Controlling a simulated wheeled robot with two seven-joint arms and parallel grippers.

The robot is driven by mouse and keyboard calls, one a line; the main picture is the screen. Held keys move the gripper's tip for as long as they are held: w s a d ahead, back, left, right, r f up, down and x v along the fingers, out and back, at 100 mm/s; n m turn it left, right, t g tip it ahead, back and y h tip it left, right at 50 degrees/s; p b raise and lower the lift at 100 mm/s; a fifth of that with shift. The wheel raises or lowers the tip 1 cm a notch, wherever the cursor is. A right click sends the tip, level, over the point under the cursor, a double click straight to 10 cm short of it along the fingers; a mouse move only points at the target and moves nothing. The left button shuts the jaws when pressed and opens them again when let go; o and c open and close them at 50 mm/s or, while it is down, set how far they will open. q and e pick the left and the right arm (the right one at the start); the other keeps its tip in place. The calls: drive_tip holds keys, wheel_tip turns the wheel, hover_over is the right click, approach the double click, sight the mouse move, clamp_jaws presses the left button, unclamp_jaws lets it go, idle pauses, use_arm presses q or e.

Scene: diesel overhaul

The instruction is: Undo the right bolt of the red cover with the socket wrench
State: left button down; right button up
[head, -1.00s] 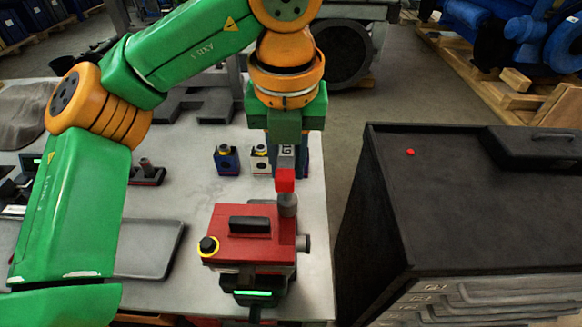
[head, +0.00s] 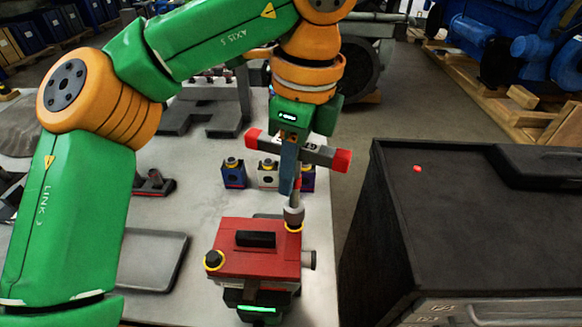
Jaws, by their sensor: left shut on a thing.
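The red cover (head: 258,262) with a black handle sits on a unit near the table's front right. Its left bolt (head: 213,260) is a black knob in a yellow ring. My left gripper (head: 296,165) points down above the cover's right rear corner, shut on the socket wrench (head: 325,156). The wrench has a grey crossbar with red ends, lying roughly left to right. Its grey socket stands over the right bolt, at the yellow ring (head: 293,228). The socket hides the bolt head, so I cannot tell whether it has turned. My right gripper is not in view.
Blue (head: 233,174) and white (head: 268,175) small blocks stand behind the cover, with another partly hidden beside them. A grey tray (head: 150,262) lies left of the cover. A black cabinet (head: 450,240) stands to the right across a gap.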

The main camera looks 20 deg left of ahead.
use_arm(q)
drive_tip(key=m, duration=0.3)
drive_tip(key=shift+m, duration=0.4)
drive_tip(key=m, duration=0.5)
drive_tip(key=shift+d+m+t+p, duration=0.15)
drive_tip(key=shift+m+t+p, duration=0.15)
drive_tip(key=shift+m+t, duration=0.1)
drive_tip(key=m, duration=0.3)
drive_tip(key=shift+m+h, duration=0.3)
drive_tip(key=shift+h, duration=0.1)
drive_tip(key=m+p, duration=0.1)
drive_tip(key=m, duration=0.2)
drive_tip(key=shift+d+m, duration=0.15)
drive_tip(key=shift+m, duration=0.25)
drive_tip(key=m, duration=0.3)
drive_tip(key=shift+r+h+p, duration=0.1)
drive_tip(key=shift+h+p, duration=0.2)
drive_tip(key=shift+p, duration=0.1)
drive_tip(key=m+p, duration=0.1)
drive_tip(key=m, duration=0.4)
drive_tip(key=shift+d+h, duration=0.15)
drive_tip(key=shift+h, duration=0.15)
drive_tip(key=m+p, duration=0.1)
drive_tip(key=m, duration=0.4)
drive_tip(key=shift+d, duration=0.1)
drive_tip(key=m+p, duration=0.1)
drive_tip(key=m, duration=0.1)
drive_tip(key=shift+m, duration=0.3)
